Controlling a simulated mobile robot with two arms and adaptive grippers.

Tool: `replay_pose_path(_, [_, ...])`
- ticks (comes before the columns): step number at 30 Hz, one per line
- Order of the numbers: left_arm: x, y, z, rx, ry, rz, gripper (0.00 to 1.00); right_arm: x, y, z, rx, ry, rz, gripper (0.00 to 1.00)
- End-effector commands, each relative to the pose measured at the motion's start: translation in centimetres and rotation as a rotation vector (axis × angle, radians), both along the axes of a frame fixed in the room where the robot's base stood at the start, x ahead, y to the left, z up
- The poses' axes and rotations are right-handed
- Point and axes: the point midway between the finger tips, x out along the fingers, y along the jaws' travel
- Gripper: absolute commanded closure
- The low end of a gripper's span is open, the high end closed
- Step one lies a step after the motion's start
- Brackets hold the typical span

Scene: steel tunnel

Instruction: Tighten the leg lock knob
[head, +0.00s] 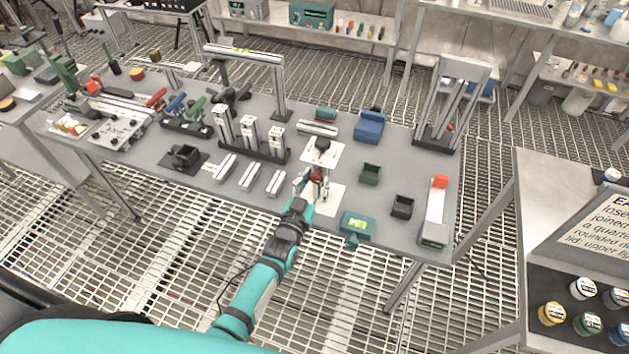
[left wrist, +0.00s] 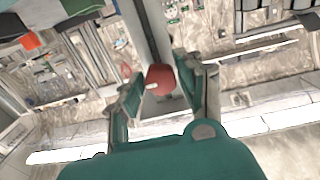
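The leg lock knob is a red knob (left wrist: 160,78) with a pale mark, on a grey upright leg (left wrist: 145,30) in the left wrist view. In the head view the red knob (head: 317,175) is partly hidden by my left gripper (head: 312,188), below a white square plate (head: 322,152) with a dark item on top. My left gripper's fingers (left wrist: 160,85) stand on both sides of the knob, with narrow gaps seeming to show. I cannot tell for certain whether either finger touches it. My right gripper is in neither view.
Metal bars (head: 250,176) lie to the left. A tall frame (head: 245,55) stands behind.

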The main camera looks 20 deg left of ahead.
Motion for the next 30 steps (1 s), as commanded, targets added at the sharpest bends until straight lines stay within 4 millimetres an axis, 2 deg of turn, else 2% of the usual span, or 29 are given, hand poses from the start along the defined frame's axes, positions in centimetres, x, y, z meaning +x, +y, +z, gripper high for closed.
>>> replay_pose_path(1, [0.0, 0.0, 0.0, 0.0, 0.001, 0.0, 0.55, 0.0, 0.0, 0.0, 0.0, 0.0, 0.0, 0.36])
replay_pose_path(4, [0.0, 0.0, 0.0, -0.001, 0.0, 0.0, 0.44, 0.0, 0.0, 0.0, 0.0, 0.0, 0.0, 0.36])
replay_pose_path(14, [-0.6, 0.0, -0.1, -0.001, 0.001, 0.0, 0.44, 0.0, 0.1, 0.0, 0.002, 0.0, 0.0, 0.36])
replay_pose_path(17, [-1.9, 0.1, -0.1, -0.001, 0.002, 0.0, 0.44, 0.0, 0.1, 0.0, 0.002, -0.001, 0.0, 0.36])
replay_pose_path(24, [-7.0, 0.4, -0.1, -0.001, 0.002, -0.001, 0.44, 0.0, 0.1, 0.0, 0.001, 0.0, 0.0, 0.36])
replay_pose_path(30, [-10.5, 0.6, -0.1, 0.0, 0.002, -0.001, 0.44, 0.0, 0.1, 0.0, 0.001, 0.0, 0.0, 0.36])
